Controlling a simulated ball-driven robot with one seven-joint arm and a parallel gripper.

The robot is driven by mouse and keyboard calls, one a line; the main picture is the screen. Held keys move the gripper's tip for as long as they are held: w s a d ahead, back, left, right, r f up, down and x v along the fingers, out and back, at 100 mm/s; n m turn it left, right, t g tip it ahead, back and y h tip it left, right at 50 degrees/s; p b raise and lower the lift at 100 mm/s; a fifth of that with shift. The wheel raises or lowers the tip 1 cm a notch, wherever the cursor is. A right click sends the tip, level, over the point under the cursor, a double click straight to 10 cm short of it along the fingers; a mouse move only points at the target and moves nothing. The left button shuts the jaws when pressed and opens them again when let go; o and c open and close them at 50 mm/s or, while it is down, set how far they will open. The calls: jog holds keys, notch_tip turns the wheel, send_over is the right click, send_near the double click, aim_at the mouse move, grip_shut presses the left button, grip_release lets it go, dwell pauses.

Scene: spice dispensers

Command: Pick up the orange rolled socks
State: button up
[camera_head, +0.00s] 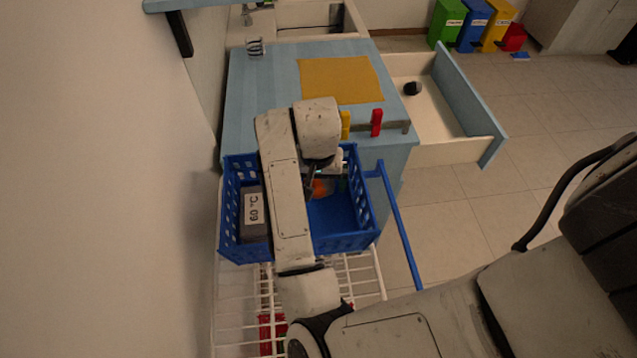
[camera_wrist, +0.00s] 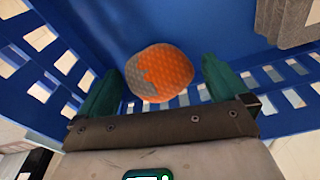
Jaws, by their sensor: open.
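The orange rolled socks (camera_wrist: 165,72) are an orange and grey ball lying in the blue basket (camera_wrist: 90,25). In the head view a small orange patch of the socks (camera_head: 321,187) shows inside the basket (camera_head: 345,241), partly covered by my arm. My gripper (camera_wrist: 159,85) is open in the wrist view, with one green finger to each side of the socks. The socks appear between the fingers, with a gap on both sides. I cannot tell how far down the fingertips reach. In the head view my gripper is mostly hidden by the arm.
A grey box marked 60 °C (camera_head: 254,208) stands at the left in the basket. The basket sits by a white wire rack (camera_head: 352,275) and a blue counter (camera_head: 262,95). An open drawer (camera_head: 432,115) juts out to the right, and a blue rod (camera_head: 400,228) slants beside the basket.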

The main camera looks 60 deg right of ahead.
jog(key=shift+f, duration=0.7)
jog(key=shift+d, duration=0.1)
jog(key=shift+c, duration=0.4)
jog(key=c, duration=0.8)
jog(key=shift+r, duration=0.1)
